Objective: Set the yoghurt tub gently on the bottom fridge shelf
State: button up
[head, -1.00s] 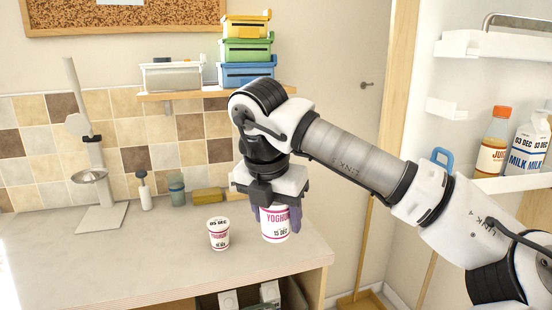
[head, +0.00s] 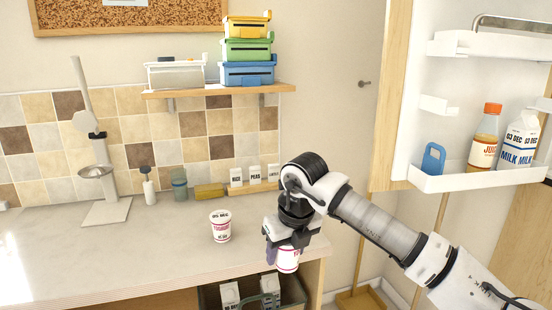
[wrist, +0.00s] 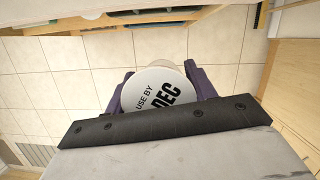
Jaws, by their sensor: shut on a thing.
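My gripper (head: 287,252) is shut on a white yoghurt tub (head: 288,262) with pink lettering, held upright at the counter's right front corner. In the wrist view the held tub's round lid (wrist: 157,88) reads "USE BY" and part of "DEC", between the purple fingers, with floor tiles below it. The fridge door shelf (head: 470,180) at the right holds a juice bottle, a milk carton and a blue object. The bottom fridge shelf cannot be made out.
The worktop (head: 150,240) has free room on the left and in front. A scale-like stand (head: 103,180) and several small items line the tiled wall. Stacked boxes (head: 247,50) sit on a wall shelf. A bin with cartons (head: 250,293) is below the counter.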

notch_tip(320, 180, down, 21)
jog(key=w+n+g+y, duration=0.1)
jog(key=n+g, duration=0.3)
jog(key=n, duration=1.2)
jog(key=s+f+n+h, duration=0.1)
jog(key=f+n, duration=0.3)
jog(key=f, duration=0.5)
jog(key=s+a+f+n+g, duration=0.1)
jog(key=s+f+n, duration=0.3)
jog(key=f, duration=0.6)
jog(key=s+a+f+n+h, duration=0.1)
jog(key=s+f+n, duration=0.1)
jog(key=f+n, duration=0.4)
notch_tip(320, 180, down, 3)
jog(key=shift+s+f+g+h, duration=0.15)
jog(key=shift+s+g+h, duration=0.15)
jog(key=shift+s+g, duration=0.1)
jog(key=shift+a, duration=0.2)
